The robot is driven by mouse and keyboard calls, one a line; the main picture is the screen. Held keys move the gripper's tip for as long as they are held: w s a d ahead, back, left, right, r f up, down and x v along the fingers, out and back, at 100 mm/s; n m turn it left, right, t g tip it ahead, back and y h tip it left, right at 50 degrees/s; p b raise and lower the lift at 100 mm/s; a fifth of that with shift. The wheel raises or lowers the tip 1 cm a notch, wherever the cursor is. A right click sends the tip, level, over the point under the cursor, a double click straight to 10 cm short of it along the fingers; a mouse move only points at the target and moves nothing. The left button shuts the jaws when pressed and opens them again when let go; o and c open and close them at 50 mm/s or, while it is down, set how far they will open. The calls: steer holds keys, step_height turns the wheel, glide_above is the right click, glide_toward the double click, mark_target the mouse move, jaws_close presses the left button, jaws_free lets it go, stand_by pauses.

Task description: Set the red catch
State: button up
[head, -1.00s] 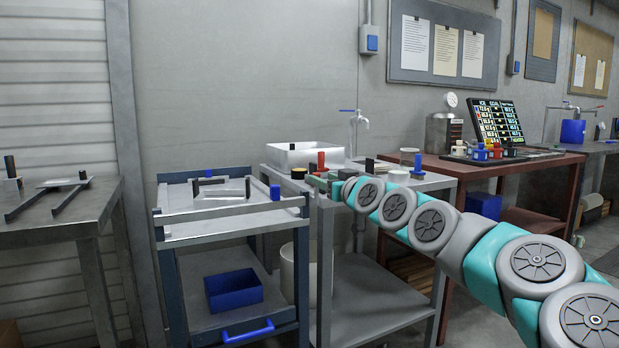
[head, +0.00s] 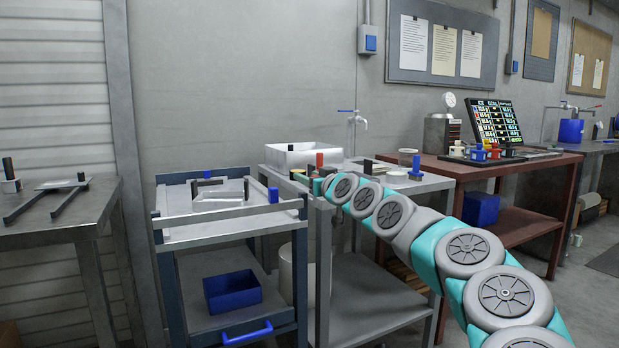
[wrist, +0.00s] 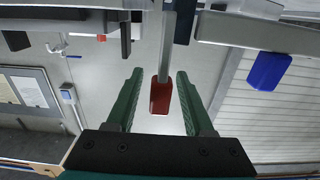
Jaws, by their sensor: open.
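A red catch handle (wrist: 160,95) on a thin grey bar shows in the wrist view. It lies between the two green fingers of my gripper (wrist: 158,98), with a visible gap on each side. My gripper is open and not holding it. In the head view, my arm reaches to the steel table beside the blue-framed cart, and the fingertips are hard to make out there. A red upright piece (head: 319,160) stands by the arm's end. I cannot tell whether it is the same red part.
The cart (head: 165,238) has rails, blue knobs and a blue bin (head: 233,291) below. A white basin (head: 293,157) and a tap (head: 352,122) are behind my arm. A black post (wrist: 125,40) and a blue block (wrist: 268,70) show near the fingers in the wrist view.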

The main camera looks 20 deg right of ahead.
jaws_close()
stand_by(0.3)
stand_by(1.1)
